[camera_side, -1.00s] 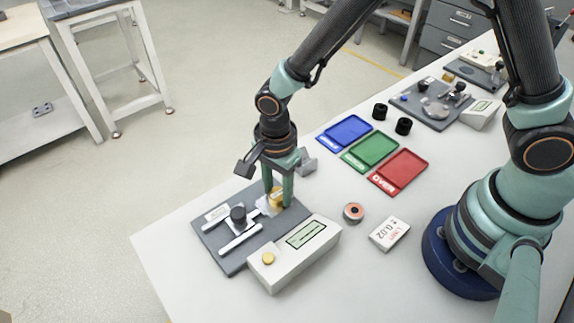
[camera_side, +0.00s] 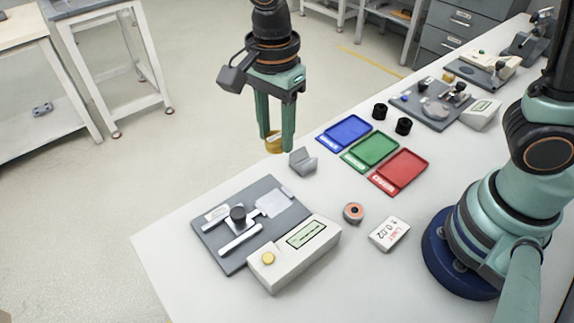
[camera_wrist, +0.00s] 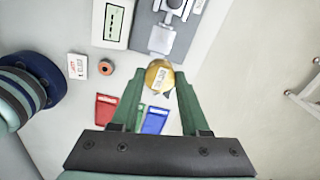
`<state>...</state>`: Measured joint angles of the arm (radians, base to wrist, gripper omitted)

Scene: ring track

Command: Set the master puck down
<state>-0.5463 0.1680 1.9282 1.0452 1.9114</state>
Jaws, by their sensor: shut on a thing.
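The master puck, a gold-coloured disc with a pale label, is held between the green fingers of my gripper (camera_side: 275,138). In the side view the puck (camera_side: 274,146) shows at the fingertips, partly covered by them, in the air near the table's far left edge. In the wrist view the puck (camera_wrist: 159,75) sits between the fingertips. A grey V-shaped rest (camera_side: 302,161) stands on the table just right of and below the fingertips in the side view, and it is empty.
The grey gauge plate (camera_side: 215,236) with a black knob and the readout box (camera_side: 290,262) are at the front. Blue (camera_side: 345,132), green (camera_side: 370,150) and red (camera_side: 400,170) trays lie to the right. A copper-coloured ring (camera_side: 353,212) and a limit card (camera_side: 390,234) lie nearby.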

